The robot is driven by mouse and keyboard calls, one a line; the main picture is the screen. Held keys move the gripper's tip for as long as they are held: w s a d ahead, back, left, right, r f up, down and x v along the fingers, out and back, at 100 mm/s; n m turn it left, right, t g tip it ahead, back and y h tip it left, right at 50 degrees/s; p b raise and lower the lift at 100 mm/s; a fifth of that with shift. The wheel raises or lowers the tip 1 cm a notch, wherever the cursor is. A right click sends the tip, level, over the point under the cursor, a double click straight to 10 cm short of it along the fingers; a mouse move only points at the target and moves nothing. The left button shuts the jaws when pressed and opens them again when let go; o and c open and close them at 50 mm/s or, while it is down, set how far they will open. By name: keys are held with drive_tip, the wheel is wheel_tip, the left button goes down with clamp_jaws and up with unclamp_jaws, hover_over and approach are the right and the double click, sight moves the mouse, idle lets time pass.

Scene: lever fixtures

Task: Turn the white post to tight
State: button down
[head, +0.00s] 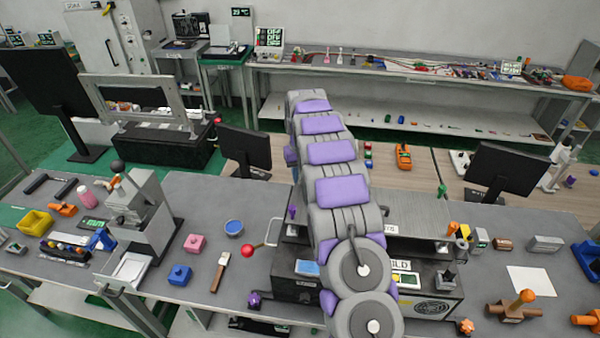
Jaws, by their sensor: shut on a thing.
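My grey arm with purple pads fills the middle of the head view, from the far bench down to the bottom edge. I cannot make out the fingers of my gripper; they are hidden behind the arm or out of the frame. I cannot pick out the white post for certain, and no "tight" mark can be read. A dark box fixture (432,306) with a printed label and round vent sits partly behind the arm. A pale clamp-like stand (562,165) stands at the far right.
A grey press (142,215) stands on the left of the grey bench, with pink and blue blocks (180,275) nearby. Monitors (507,170) stand along the bench's far edge. An orange-topped wooden fixture (515,308) and white sheet (531,281) lie right. Bare bench shows around (205,205).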

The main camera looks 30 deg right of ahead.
drive_tip(key=shift+a+f+m+p, duration=0.1)
drive_tip(key=shift+m+p, duration=0.45)
drive_tip(key=shift+m, duration=3.05)
drive_tip(key=shift+a+m, duration=0.1)
drive_tip(key=shift+m, duration=1.2)
drive_tip(key=shift+w+m, duration=0.15)
drive_tip(key=shift+m, duration=0.45)
drive_tip(key=c, duration=0.9)
unclamp_jaws()
drive_tip(key=shift+a, duration=0.2)
drive_tip(key=shift+c, duration=0.2)
drive_tip(key=shift+d+r, duration=0.1)
drive_tip(key=shift+r, duration=0.1)
